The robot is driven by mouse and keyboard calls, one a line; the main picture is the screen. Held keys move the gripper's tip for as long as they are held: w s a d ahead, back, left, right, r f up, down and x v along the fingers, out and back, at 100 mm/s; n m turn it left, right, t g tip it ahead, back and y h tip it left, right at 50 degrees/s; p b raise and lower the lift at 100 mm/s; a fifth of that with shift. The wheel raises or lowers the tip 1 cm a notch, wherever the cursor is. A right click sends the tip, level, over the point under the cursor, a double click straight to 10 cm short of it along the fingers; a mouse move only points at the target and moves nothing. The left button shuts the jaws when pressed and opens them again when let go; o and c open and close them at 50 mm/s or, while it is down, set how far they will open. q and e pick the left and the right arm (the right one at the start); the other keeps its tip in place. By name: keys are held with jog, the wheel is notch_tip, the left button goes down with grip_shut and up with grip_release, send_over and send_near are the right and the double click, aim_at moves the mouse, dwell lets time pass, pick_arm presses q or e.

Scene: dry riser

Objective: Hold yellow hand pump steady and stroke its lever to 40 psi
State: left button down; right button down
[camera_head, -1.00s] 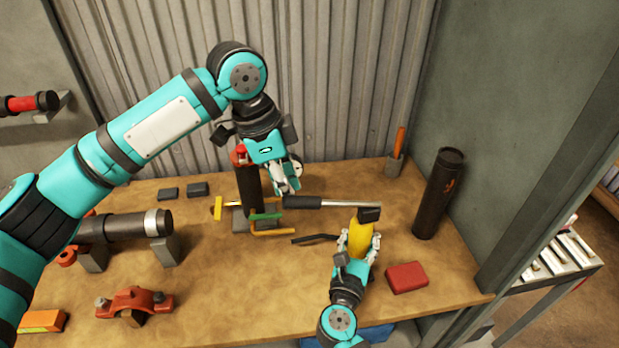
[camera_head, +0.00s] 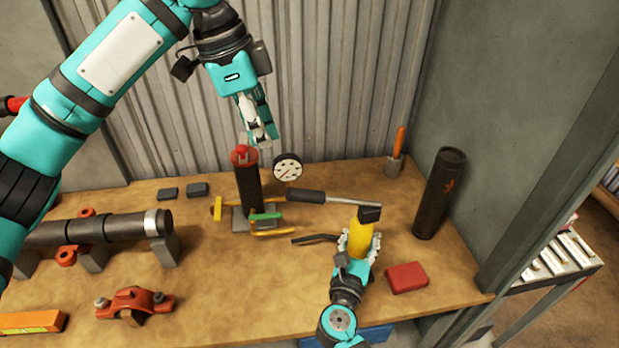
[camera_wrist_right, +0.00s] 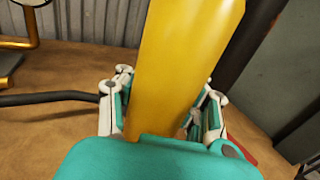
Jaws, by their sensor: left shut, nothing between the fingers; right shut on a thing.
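The yellow hand pump (camera_head: 361,238) stands near the middle right of the bench, with a black top. My right gripper (camera_head: 357,247) is shut around its body; the right wrist view shows the yellow body (camera_wrist_right: 185,65) between the fingers. The pump's lever (camera_head: 335,197) has a dark grip at its left end and a grey rod running to the pump's top. A black hose (camera_head: 315,239) leaves the pump to the left. A round white gauge (camera_head: 288,168) stands behind the lever grip; its reading is too small to tell. My left gripper (camera_head: 262,137) is shut and empty, above and left of the gauge.
A dark riser with a red top (camera_head: 248,185) and yellow and green handles stands left of the lever. A black cylinder (camera_head: 440,195) and red box (camera_head: 406,277) are right of the pump. A horizontal pipe (camera_head: 95,229) and red clamp (camera_head: 133,301) lie left.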

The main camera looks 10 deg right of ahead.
pick_arm(q)
jog(key=shift+a+r, duration=0.1)
jog(key=shift+r, duration=0.2)
jog(key=d+r+n+g+h, duration=0.1)
jog(key=d+r+n+h, duration=0.1)
jog(key=d+r, duration=0.2)
jog(key=shift+d+r, duration=0.3)
jog(key=shift+r, duration=0.2)
jog(key=shift+s, duration=0.1)
send_over(323, 193)
jog(key=w, duration=0.1)
notch_tip(323, 193, down, 9)
jog(key=a+f, duration=0.1)
jog(key=f, duration=0.2)
jog(key=shift+s+a, duration=0.15)
jog(key=shift+a, duration=0.25)
jog(key=shift+s+a+f, duration=0.1)
jog(key=shift+f, duration=0.3)
